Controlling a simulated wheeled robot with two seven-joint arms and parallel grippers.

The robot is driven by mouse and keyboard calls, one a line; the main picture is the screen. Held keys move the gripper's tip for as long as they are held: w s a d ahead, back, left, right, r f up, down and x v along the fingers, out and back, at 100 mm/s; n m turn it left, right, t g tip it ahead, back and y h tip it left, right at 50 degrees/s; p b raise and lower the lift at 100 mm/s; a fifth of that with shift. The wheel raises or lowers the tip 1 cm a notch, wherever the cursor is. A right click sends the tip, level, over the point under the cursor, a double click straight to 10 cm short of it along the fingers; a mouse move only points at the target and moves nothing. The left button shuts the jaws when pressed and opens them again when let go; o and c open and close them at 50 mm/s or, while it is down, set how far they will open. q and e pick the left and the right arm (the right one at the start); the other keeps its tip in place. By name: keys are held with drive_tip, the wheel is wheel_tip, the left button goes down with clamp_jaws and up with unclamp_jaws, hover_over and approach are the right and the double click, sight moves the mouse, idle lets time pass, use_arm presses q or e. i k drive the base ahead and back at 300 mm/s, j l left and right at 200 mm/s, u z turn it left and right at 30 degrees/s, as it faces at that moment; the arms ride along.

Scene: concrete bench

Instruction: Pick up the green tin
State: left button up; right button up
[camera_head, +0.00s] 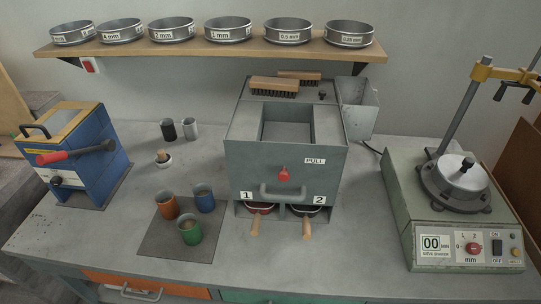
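The green tin (189,231) stands upright on a dark square mat (158,242) at the front left of the bench. An orange tin (167,206) stands just behind it to the left. A blue tin (204,199) stands just behind it to the right. All three are open at the top, and the green one seems to hold some brownish material. Neither of my grippers shows in the head view.
A grey box machine (286,160) marked PULL stands right of the tins, with two wooden-handled pans below. A blue device (79,160) with a red-handled lever is at left. A sieve shaker (452,210) is at right. A shelf (210,50) of sieves hangs above.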

sight(188, 224)
drive_tip(key=l+u, duration=0.25)
drive_tip(key=l, duration=0.45)
drive_tip(key=l+u, duration=0.25)
drive_tip(key=l, duration=0.45)
drive_tip(key=k+l+u, duration=0.1)
drive_tip(key=l+u, duration=0.15)
drive_tip(key=l, duration=0.45)
